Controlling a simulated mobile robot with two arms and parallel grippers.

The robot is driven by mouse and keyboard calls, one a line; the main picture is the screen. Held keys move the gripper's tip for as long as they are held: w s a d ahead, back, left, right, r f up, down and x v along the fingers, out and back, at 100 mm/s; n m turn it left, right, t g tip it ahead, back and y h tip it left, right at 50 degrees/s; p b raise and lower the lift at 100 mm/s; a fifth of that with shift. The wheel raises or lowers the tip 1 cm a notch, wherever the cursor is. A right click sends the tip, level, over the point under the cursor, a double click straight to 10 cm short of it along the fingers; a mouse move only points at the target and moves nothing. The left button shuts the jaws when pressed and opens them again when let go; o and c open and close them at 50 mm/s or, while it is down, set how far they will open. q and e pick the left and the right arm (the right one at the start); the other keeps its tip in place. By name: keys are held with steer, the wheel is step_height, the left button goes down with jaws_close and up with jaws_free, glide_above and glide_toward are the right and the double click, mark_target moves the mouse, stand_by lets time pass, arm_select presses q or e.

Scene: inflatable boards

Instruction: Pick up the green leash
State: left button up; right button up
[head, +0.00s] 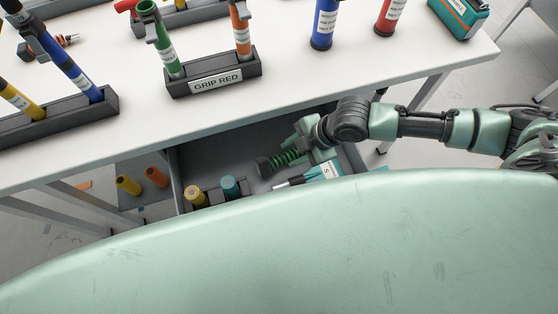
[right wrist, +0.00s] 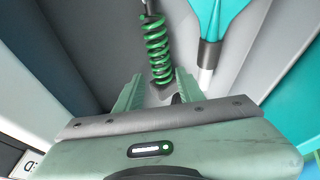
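The green leash (head: 285,158) is a green coil with a dark end, lying in the open grey drawer under the table. In the right wrist view the green coil (right wrist: 157,48) runs down from the top, and its dark lower end lies between the fingertips. My right gripper (head: 304,146) reaches into the drawer from the right, over the near end of the coil. In the right wrist view its two green fingers (right wrist: 156,86) are apart, one on each side; I see no clear contact. My left gripper is not in view.
A teal paddle-shaped thing (right wrist: 218,20) with a dark collar lies close right of the coil. Yellow (head: 195,197) and teal (head: 230,186) cylinders stand in the drawer's left part. The white table (head: 300,78) overhangs the drawer, with a "GRIP RED" rack (head: 214,82) on it.

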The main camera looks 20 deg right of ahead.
mark_target(281, 159)
steer(key=x, duration=0.7)
steer(key=shift+s, duration=0.1)
steer(key=c, duration=0.8)
jaws_close()
steer(key=shift+r, duration=0.1)
